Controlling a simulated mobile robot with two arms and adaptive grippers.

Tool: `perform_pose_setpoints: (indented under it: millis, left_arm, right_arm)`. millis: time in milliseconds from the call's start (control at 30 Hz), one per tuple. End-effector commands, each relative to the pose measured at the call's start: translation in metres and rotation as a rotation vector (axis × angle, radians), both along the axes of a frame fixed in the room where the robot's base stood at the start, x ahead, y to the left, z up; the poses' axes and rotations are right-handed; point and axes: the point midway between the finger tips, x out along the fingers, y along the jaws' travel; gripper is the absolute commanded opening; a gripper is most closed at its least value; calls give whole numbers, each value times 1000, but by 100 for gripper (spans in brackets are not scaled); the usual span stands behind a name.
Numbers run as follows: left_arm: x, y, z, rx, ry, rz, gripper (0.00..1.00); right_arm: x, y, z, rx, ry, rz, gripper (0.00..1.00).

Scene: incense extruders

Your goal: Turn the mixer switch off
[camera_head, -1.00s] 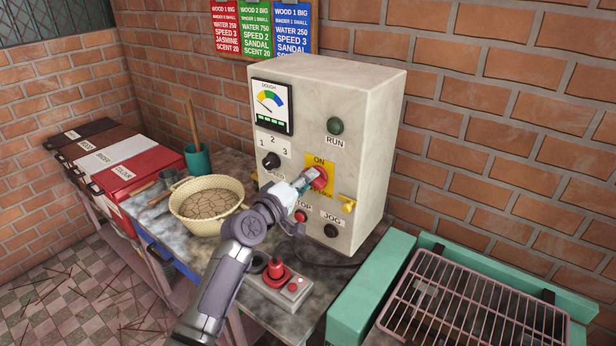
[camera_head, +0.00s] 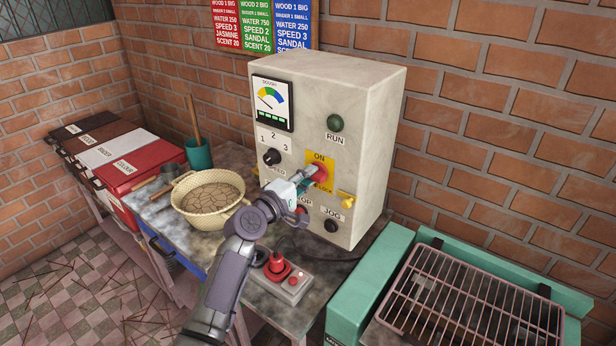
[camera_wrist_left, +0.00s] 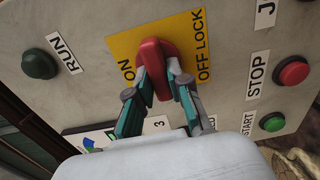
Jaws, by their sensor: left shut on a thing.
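The mixer switch is a red rotary knob (camera_wrist_left: 158,62) on a yellow plate (camera_wrist_left: 185,32) marked ON and OFF LOCK. In the left wrist view the knob stands between the two words. In the head view the knob (camera_head: 321,172) sits on the front of the pale control box (camera_head: 375,110), partly covered by my gripper. My left gripper (camera_wrist_left: 158,85) is shut on the knob, one finger on each side of it. My right gripper is not in view.
RUN (camera_head: 335,123), STOP and JOG (camera_head: 331,226) buttons and a speed dial (camera_head: 271,157) surround the plate. A sieve bowl (camera_head: 208,222) and a red-levered control (camera_head: 277,265) stand on the table. A teal frame with a wire rack (camera_head: 470,300) is at right.

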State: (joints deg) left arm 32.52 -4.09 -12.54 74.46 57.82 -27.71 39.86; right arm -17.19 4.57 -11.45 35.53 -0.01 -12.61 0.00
Motion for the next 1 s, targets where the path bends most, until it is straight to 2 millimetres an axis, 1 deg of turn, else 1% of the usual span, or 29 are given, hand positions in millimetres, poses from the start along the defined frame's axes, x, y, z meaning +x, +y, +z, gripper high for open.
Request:
perform_pose_setpoints:
  millis: [133,167,300,600,733,867,1000]
  left_arm:
    - [0,0,-1,-3,3,0,0]
    - [0,0,-1,-3,3,0,20]
    - [0,0,-1,-2,3,0,44]
    - [-1,0,0,-1,1,0,44]
    - [-7,5,-1,-1,1,0,44]
    - [-23,17,-1,1,-1,1,44]
    - [-47,35,-2,1,1,2,44]
  right_arm:
    - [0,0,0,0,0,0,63]
    - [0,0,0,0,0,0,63]
    - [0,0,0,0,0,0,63]
    - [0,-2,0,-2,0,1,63]
    - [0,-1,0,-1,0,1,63]
    - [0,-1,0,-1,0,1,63]
    - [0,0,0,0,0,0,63]
